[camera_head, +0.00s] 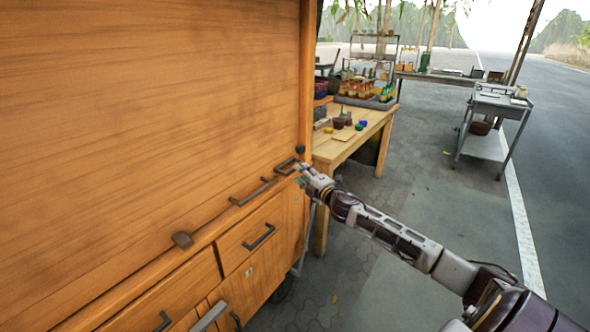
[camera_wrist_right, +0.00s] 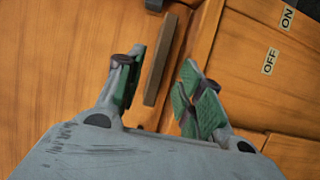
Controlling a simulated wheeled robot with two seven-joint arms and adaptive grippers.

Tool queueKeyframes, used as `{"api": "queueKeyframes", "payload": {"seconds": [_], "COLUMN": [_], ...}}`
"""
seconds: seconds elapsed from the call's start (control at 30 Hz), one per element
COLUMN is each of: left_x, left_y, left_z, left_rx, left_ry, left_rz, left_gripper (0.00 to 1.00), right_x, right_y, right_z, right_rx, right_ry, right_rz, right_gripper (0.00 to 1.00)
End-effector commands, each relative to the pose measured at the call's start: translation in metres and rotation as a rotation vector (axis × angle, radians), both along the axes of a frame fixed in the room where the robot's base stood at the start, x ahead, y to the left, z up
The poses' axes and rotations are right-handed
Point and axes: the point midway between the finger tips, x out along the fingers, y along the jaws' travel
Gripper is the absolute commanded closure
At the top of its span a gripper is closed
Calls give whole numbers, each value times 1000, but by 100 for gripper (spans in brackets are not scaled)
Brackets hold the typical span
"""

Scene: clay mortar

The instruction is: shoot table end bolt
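My right gripper (camera_head: 301,173) is at the far right end of the orange wooden cabinet, by a dark loop-shaped fitting (camera_head: 286,166) on its ledge. In the right wrist view, the gripper (camera_wrist_right: 163,62) is open. A brown bar (camera_wrist_right: 158,65) lies between its green-padded fingers, with gaps showing on both sides. I cannot tell for sure whether this bar is the table end bolt. A longer dark handle (camera_head: 253,192) sits on the ledge to the left of the gripper. My left gripper is not in view.
The cabinet (camera_head: 150,110) fills the left side, with drawers (camera_head: 250,237) below the ledge. "ON" (camera_wrist_right: 288,19) and "OFF" (camera_wrist_right: 270,61) labels show on the wood. A wooden table (camera_head: 345,146) with pots stands behind. A metal cart (camera_head: 497,105) is at right; paving between is open.

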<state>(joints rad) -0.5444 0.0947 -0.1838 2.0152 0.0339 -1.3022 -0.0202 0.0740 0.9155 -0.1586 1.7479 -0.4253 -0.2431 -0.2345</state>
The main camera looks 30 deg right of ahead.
Motion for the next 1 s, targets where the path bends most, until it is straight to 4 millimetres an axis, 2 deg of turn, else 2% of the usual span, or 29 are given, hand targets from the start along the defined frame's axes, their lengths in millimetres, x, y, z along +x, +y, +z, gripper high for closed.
{"api": "queueKeyframes", "payload": {"seconds": [1.0], "left_x": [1], "left_y": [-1], "left_z": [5], "left_rx": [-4], "left_ry": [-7], "left_rz": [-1], "left_gripper": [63], "right_x": [52], "right_y": [-1], "right_z": [0], "right_rx": [0], "right_ry": [-1], "right_rz": [-1], "right_gripper": [63]}}
